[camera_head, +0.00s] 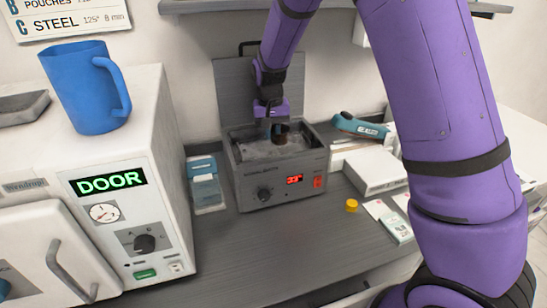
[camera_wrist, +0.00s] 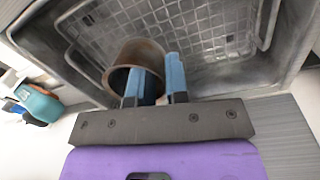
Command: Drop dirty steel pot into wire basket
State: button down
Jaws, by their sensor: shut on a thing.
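The dirty steel pot (camera_wrist: 122,53) is a small brownish round cup, seen open end toward the wrist camera. It also shows as a dark shape in the head view (camera_head: 281,131). My gripper (camera_wrist: 166,70) is shut on the pot's wall, with one blue finger inside the pot and one outside. The wire basket (camera_wrist: 205,40) is a grey mesh in the tank of the grey bath unit (camera_head: 283,179). In the head view my gripper (camera_head: 272,128) points down at the tank opening. I cannot tell whether the pot touches the mesh.
The bath unit's lid (camera_head: 232,90) stands open behind it. A white autoclave (camera_head: 120,180) with a blue jug (camera_head: 84,88) on top stands at left. A teal tool (camera_head: 358,126) and white boxes (camera_head: 375,172) are at right.

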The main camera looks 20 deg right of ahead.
jog(key=shift+f, duration=0.2)
jog(key=c, duration=1)
grip_release()
jog(key=shift+c, duration=0.2)
jog(key=shift+a+r, duration=0.2)
jog(key=shift+r, duration=3.55)
jog(key=shift+s, duration=0.1)
